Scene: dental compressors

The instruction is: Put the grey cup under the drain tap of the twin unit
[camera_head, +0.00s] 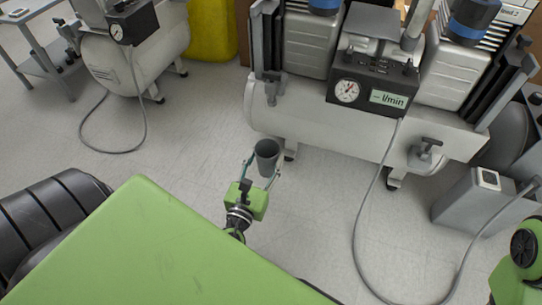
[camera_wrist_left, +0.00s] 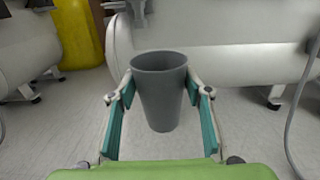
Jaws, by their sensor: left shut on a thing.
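The grey cup (camera_head: 267,157) is upright, between the fingers of my left gripper (camera_head: 262,172). The left gripper is shut on it, with a finger on each side; the cup also shows in the left wrist view (camera_wrist_left: 160,90). The twin unit (camera_head: 330,130) is a white tank with two motor heads, just beyond the cup. A grey tap-like fitting (camera_head: 271,92) hangs at the tank's left end, above and beyond the cup in the picture. My right gripper is not in view.
A grey hose (camera_head: 360,220) runs from the twin unit down across the floor on the right. A grey box (camera_head: 475,205) stands at the right. Another compressor (camera_head: 140,55) and a yellow container (camera_head: 212,30) stand at the back left. The floor around the cup is clear.

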